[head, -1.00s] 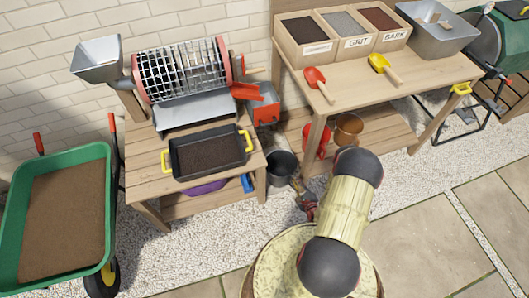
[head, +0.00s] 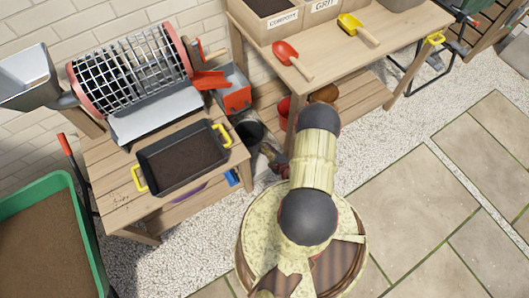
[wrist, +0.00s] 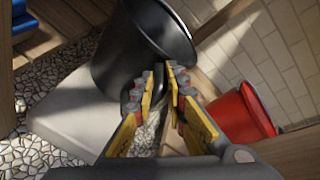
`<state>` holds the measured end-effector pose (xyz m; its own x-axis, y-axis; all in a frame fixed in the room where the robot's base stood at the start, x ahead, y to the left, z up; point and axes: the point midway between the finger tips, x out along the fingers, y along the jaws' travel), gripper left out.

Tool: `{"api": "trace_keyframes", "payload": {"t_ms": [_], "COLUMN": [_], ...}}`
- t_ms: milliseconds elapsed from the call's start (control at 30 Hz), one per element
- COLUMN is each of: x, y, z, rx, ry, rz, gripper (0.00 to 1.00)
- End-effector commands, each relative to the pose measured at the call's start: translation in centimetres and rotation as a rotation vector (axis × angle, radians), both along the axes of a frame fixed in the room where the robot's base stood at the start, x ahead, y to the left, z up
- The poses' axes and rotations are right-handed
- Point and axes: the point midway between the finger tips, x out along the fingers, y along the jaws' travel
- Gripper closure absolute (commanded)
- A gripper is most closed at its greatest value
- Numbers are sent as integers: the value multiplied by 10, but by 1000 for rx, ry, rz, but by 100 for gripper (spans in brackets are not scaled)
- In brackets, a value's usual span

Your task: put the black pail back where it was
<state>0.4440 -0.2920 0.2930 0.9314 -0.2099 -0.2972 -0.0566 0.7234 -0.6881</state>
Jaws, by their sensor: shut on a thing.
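The black pail (head: 249,133) is in the gap between the two wooden benches in the head view. In the wrist view the pail (wrist: 135,50) fills the upper middle, tilted in the picture, with its rim to the upper right. My gripper (wrist: 160,78) is shut on the black pail at its near side; the fingertips hide the exact grip point. In the head view my gripper (head: 273,158) shows small and dark beside the pail. A pale flat slab (wrist: 75,120) lies beneath the pail; I cannot tell if they touch.
A red pail (wrist: 240,115) stands close on the right in the wrist view. The left bench carries a sieve drum (head: 130,75) and a black tray (head: 146,176). A red scoop (head: 285,52) lies on the right bench. Gravel (head: 205,226) is open in front.

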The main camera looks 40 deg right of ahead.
Motion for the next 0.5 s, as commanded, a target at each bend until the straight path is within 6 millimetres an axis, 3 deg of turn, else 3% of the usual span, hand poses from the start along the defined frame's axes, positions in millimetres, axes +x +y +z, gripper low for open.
{"api": "trace_keyframes", "payload": {"t_ms": [300, 500], "x": [0, 1], "y": [-1, -1], "z": [-36, -35], "rx": [-1, -2], "ry": [-2, -3], "rz": [-1, 0], "gripper": [100, 100]}}
